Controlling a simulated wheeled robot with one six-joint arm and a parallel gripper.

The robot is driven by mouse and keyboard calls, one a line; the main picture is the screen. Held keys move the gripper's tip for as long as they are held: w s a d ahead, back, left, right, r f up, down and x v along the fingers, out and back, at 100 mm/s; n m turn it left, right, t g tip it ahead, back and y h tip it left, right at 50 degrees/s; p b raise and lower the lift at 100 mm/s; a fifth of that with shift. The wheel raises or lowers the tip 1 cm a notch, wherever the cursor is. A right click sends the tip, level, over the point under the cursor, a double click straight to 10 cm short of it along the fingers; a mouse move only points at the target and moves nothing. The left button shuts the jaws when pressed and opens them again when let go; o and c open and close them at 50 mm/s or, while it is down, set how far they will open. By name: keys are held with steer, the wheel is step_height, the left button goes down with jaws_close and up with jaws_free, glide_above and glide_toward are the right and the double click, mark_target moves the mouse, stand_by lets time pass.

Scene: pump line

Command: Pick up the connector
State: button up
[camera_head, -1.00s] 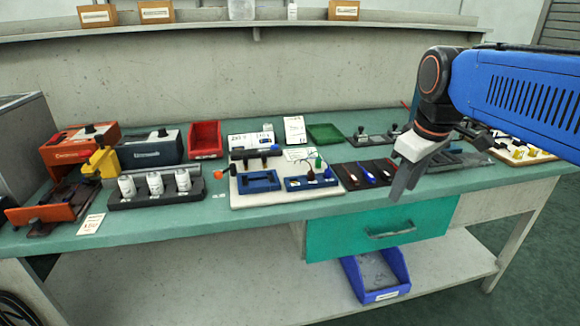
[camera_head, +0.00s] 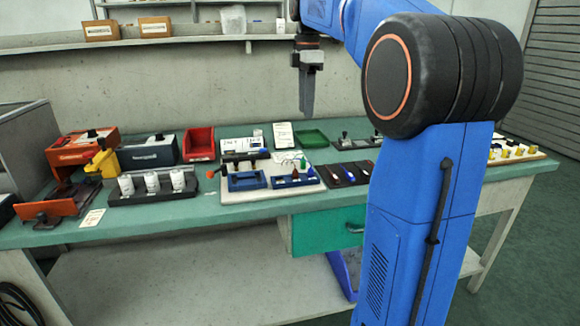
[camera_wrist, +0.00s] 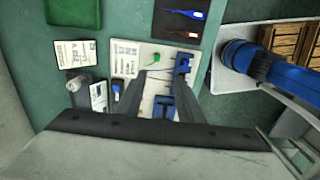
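A white board (camera_head: 232,198) on the bench carries two blue fixtures, the left one (camera_head: 247,181) and the right one (camera_head: 297,179). Small dark and coloured parts stand on it, including a green part (camera_head: 303,162). In the wrist view, the green part (camera_wrist: 155,57) shows with a thin green wire on the white board (camera_wrist: 125,47). I cannot tell for sure which part is the connector. My gripper (camera_head: 306,100) points down, raised above the board's back area. In the wrist view, its fingers (camera_wrist: 155,95) are apart, with nothing held between them.
White bottles in a dark rack (camera_head: 152,184), a red bin (camera_head: 199,144) and orange and dark machines stand to the left. Upright cards (camera_head: 284,134) and a green tray (camera_head: 310,138) are behind the board. A dark tray (camera_head: 348,173) lies right of it.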

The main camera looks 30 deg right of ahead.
glide_above(303, 159)
steer(key=f, duration=1.2)
steer(key=shift+s, duration=0.35)
steer(key=shift+w+f, duration=0.2)
steer(key=shift+f, duration=1.15)
steer(key=shift+w+f, duration=0.15)
steer(key=shift+f, duration=1.15)
jaws_close()
